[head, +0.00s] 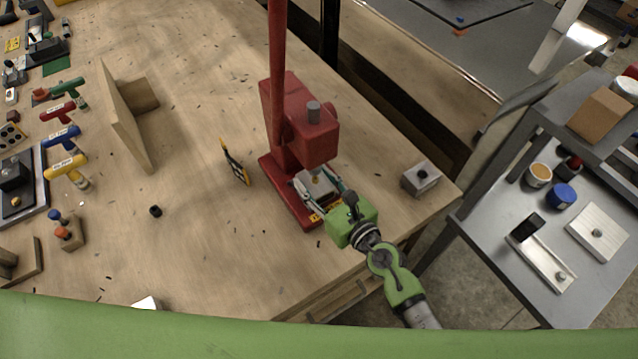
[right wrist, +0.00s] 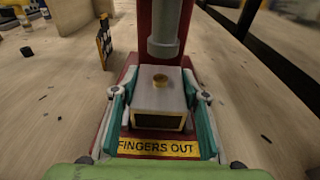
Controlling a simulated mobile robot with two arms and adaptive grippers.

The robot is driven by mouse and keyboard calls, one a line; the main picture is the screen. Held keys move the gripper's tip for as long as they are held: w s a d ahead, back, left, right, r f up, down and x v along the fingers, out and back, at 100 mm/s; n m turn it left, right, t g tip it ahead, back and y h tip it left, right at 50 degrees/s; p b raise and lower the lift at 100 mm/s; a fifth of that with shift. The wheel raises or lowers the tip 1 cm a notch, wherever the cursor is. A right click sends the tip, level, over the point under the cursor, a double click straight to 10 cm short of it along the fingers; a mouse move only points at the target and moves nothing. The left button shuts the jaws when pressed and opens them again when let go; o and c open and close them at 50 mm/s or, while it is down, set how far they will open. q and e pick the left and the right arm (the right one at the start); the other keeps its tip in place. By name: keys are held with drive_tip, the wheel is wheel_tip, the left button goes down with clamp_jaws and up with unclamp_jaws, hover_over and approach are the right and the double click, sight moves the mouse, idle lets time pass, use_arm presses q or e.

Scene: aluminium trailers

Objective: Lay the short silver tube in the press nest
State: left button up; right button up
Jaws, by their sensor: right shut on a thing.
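The short silver tube (right wrist: 158,93) is a box-like grey piece with a dark open end facing the wrist camera and a small brass ring (right wrist: 160,79) on top. My right gripper (head: 322,187) has its teal fingers on both sides of the tube, shut on it. The tube is in the red press (head: 303,130), low under the grey ram (right wrist: 163,47), behind the yellow "FINGERS OUT" label (right wrist: 157,147). The nest is mostly hidden by tube and fingers; I cannot tell whether the tube touches it. My left gripper is not in view.
A black-and-yellow tool (head: 235,164) stands left of the press. A silver block (head: 421,178) sits at the table's right corner. A wooden bracket (head: 128,115) and coloured-handled tools (head: 67,169) are at left. A grey cart (head: 500,235) is at right.

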drive_tip(key=shift+w, duration=0.1)
drive_tip(key=o, duration=1.3)
drive_tip(key=v, duration=1.2)
